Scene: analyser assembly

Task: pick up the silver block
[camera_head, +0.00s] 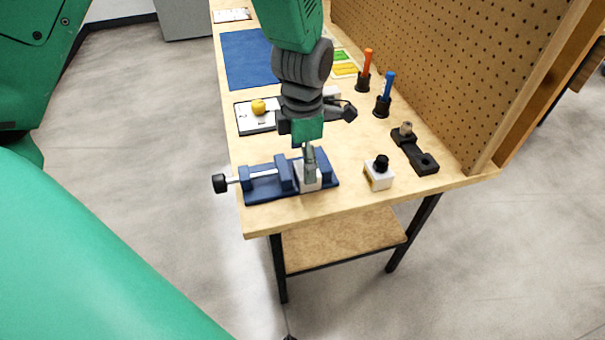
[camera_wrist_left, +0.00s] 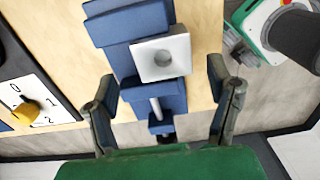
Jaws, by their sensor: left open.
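The silver block (camera_head: 311,184) sits between the jaws of a blue vise (camera_head: 262,187) near the front of the table. My right gripper is not in view.
A panel with a yellow knob (camera_head: 258,107) lies behind the vise. A white block with a black knob (camera_head: 379,174) and a black fixture (camera_head: 416,152) stand to the right. Orange (camera_head: 366,68) and blue (camera_head: 386,92) handled tools stand before the pegboard (camera_head: 450,70).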

